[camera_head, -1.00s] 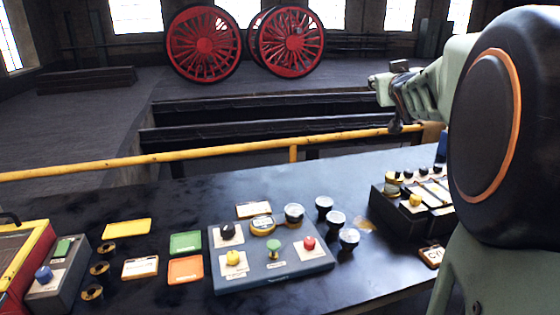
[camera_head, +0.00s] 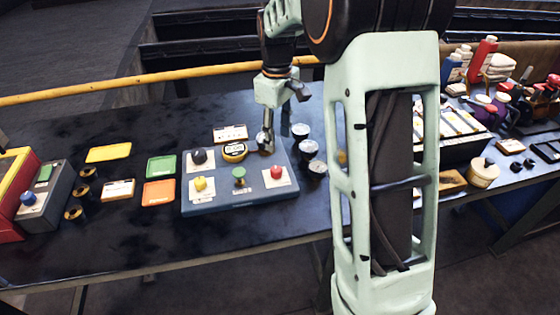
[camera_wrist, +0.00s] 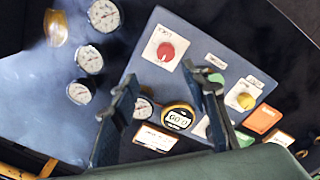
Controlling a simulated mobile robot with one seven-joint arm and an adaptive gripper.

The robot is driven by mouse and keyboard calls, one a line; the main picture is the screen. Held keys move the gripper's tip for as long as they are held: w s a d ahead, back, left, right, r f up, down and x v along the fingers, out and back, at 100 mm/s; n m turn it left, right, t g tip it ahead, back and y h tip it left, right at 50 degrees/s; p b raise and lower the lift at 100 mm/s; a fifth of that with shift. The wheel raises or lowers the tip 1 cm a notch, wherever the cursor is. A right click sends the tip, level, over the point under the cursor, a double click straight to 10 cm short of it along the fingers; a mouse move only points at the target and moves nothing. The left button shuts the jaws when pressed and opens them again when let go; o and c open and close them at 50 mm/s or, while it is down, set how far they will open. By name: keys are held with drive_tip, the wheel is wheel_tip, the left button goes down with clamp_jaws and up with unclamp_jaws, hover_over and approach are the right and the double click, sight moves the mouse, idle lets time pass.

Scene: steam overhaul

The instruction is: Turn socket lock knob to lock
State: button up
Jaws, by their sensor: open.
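A blue-grey control panel (camera_head: 215,205) lies on the dark table. It carries a black knob (camera_head: 199,157), a yellow knob (camera_head: 200,184), a green knob (camera_head: 239,173) and a red knob (camera_head: 277,171) on a white plate. The red knob (camera_wrist: 166,51) and yellow knob (camera_wrist: 245,101) also show in the wrist view; their label print is too small to read surely, so I cannot tell which is the socket lock knob. My gripper (camera_head: 266,147) is open and empty above the panel's far right part, beside the digital gauge (camera_head: 234,150). In the wrist view a finger covers the black knob's area.
Several dial gauges (camera_head: 308,147) stand right of the panel. A yellow rail (camera_head: 150,80) runs behind the table. Bottles (camera_head: 483,55) and tools crowd the right side.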

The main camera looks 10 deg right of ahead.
sight(276, 169)
drive_tip(key=f, duration=1.1)
drive_tip(key=shift+s+a, duration=0.25)
drive_tip(key=shift+a, duration=0.05)
drive_tip(key=shift+c, duration=0.3)
clamp_jaws()
